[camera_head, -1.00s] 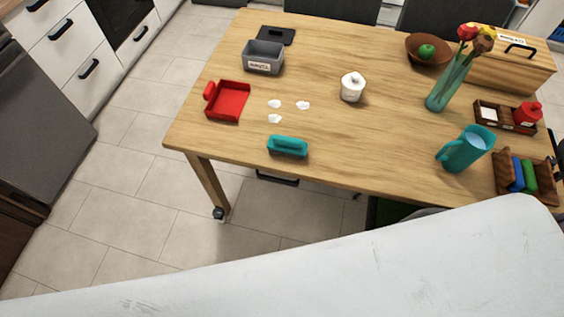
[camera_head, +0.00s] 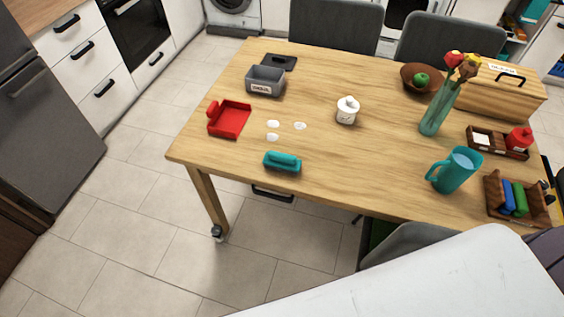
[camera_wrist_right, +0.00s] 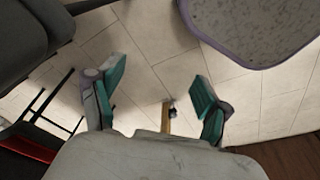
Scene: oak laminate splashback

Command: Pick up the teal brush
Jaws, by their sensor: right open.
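The teal brush (camera_head: 282,162) lies near the front edge of the wooden table (camera_head: 330,165), in the head view. The red dustpan (camera_head: 230,120) is behind it to the left, and several white scraps (camera_head: 273,124) lie between them. My right gripper (camera_wrist_right: 155,108) shows in the right wrist view, with its teal-padded fingers spread wide and nothing between them. It points down over the tiled floor, away from the brush. The brush is not recognisable in the wrist view. My left gripper is not in either view.
A grey bin (camera_head: 265,80), a white jar (camera_head: 347,110), a teal pitcher (camera_head: 455,170) and a flower vase (camera_head: 440,105) stand on the table. A grey chair (camera_head: 410,245) is at the front right. The tabletop around the brush is clear.

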